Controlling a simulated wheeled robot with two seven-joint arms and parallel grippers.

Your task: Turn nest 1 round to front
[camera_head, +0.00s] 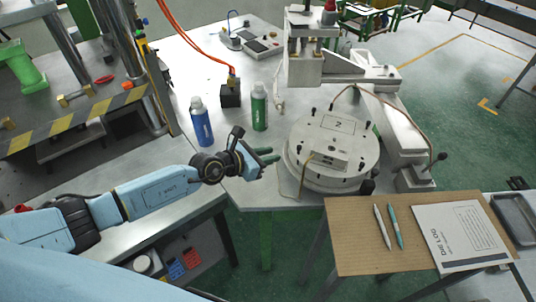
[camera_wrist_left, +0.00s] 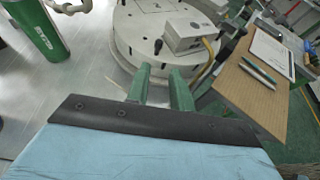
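The round white turntable (camera_head: 299,164) stands on the machine table, with black pins on top. A plate marked like a 2 (camera_head: 338,124) is on its far half, and a small block (camera_head: 327,160) is on its near half. The turntable (camera_wrist_left: 128,40) and block (camera_wrist_left: 188,34) also show in the left wrist view. No nest 1 mark is readable. My left gripper (camera_head: 274,155) is left of the turntable rim, apparently apart from it. Its green fingers (camera_wrist_left: 160,74) are parted with nothing between them. My right gripper is not in view.
A blue bottle (camera_head: 201,125) and a green bottle (camera_head: 259,108) stand behind my left gripper. A white press (camera_head: 305,60) rises behind the turntable. A brown board (camera_head: 350,250) with pens and a log sheet (camera_head: 460,238) is at the front right. A thin cable curves over the turntable.

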